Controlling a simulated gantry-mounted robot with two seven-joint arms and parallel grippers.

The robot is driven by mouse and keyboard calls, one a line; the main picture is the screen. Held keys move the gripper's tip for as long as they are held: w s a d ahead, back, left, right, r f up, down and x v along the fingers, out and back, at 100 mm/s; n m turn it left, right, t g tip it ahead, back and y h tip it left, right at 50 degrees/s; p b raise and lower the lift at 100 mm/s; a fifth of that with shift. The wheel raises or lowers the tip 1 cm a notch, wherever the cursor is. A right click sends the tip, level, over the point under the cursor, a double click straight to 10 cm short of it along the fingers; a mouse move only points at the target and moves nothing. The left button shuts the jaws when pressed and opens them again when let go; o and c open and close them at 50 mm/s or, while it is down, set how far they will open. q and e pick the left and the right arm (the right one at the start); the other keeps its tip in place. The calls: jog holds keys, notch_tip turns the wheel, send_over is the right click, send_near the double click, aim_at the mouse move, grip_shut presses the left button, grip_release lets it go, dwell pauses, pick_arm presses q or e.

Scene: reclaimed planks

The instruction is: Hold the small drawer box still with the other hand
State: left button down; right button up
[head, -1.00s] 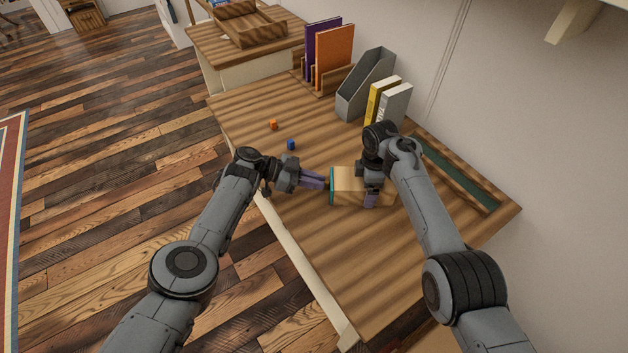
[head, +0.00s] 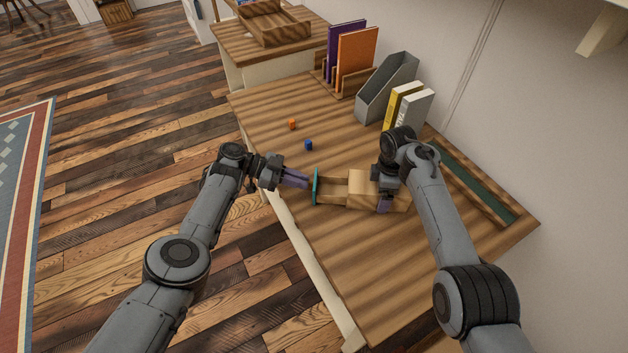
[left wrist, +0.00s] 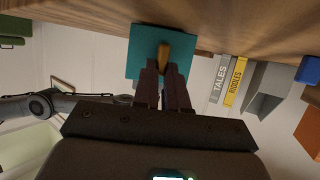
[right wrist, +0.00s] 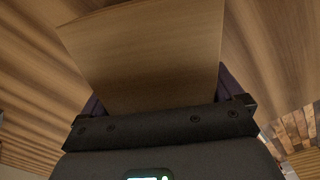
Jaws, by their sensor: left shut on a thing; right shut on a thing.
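The small drawer box (head: 361,186) is light wood and sits on the desk. Its drawer (head: 332,188) is slid out to the left and has a teal front. The teal front (left wrist: 143,52) fills the upper middle of the left wrist view, with a wooden knob (left wrist: 163,50). My left gripper (head: 304,182) is shut on that knob. My right gripper (head: 384,194) is shut across the box body from above, one finger showing on the near side. In the right wrist view the box (right wrist: 150,55) lies between the fingers.
A blue cube (head: 308,145) and an orange cube (head: 292,124) lie on the desk behind my left gripper. A grey file holder (head: 388,88), a yellow book (head: 401,103) and a white book stand at the back. A green-lined tray (head: 474,181) lies right. The front desk area is clear.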

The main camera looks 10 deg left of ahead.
jog(key=shift+d, duration=0.1)
pick_arm(q)
jog(key=c, duration=1.2)
grip_release()
jog(key=shift+o, duration=0.2)
jog(key=v, duration=1.2)
pick_arm(e)
jog(key=o, duration=0.9)
